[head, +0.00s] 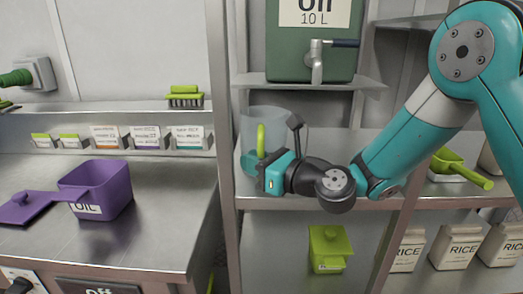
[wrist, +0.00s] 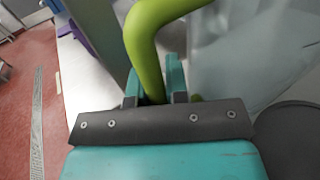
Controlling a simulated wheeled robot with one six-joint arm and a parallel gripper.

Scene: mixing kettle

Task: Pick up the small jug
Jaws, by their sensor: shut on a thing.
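The jug (head: 266,118) is a clear, pale vessel with a lime-green handle (head: 261,141). It is upright at the shelf below the green drum's tap. My gripper (head: 270,172) reaches it from the right and is shut on the handle. In the wrist view the green handle (wrist: 147,45) runs down between the two teal fingers (wrist: 157,88), with the clear jug wall (wrist: 235,60) to the right. The jug's lower part is partly hidden by my gripper, so I cannot tell whether its base touches the shelf.
The green 10 L drum (head: 300,45) with its tap (head: 317,62) stands on the shelf above. A metal post (head: 222,140) rises just left of the jug. A purple oil box (head: 103,187) sits on the left counter. A green scoop (head: 460,168) lies at the right.

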